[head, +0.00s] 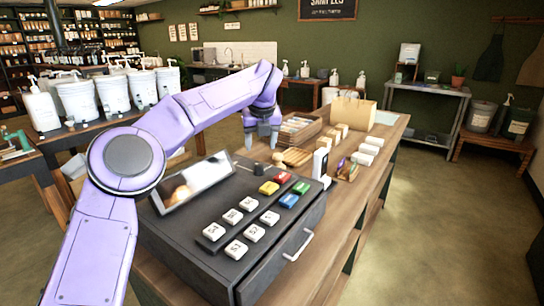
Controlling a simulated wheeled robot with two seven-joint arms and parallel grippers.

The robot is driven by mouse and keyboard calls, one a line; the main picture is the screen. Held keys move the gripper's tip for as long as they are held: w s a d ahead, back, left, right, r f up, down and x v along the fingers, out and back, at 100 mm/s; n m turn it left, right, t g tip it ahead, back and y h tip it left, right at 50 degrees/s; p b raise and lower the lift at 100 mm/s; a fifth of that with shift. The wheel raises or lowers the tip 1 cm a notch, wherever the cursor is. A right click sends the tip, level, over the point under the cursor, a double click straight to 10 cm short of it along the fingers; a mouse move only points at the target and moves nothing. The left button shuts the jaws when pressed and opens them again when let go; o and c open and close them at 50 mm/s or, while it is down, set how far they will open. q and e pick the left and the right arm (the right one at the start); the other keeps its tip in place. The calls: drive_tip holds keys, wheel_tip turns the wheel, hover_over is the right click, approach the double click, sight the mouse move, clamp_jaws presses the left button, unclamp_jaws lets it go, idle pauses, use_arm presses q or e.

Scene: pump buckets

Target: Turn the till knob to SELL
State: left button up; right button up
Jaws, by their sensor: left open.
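The till (200,255) is a dark box with white, yellow, red, green and blue keys and a silver drawer handle. It stands on the wooden counter, with a tilted screen (192,185) at its left. A small dark knob-like piece (258,168) shows at the till's far edge; its markings are too small to read. My left gripper (262,147) points down with its fingers apart, above and just beyond that piece. It is open and holds nothing. I cannot tell its exact height above the till. My right gripper is out of view.
A white card terminal (320,163) stands just right of the till. Behind it are a paper bag (352,112), a wooden tray (298,130) and small blocks. White pump buckets (78,100) stand on the left table. The floor to the right is clear.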

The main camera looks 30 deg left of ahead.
sight(259, 165)
use_arm(q)
drive_tip(key=p+x, duration=0.1)
drive_tip(key=x, duration=0.9)
drive_tip(key=shift+a, duration=0.15)
drive_tip(key=c, duration=1)
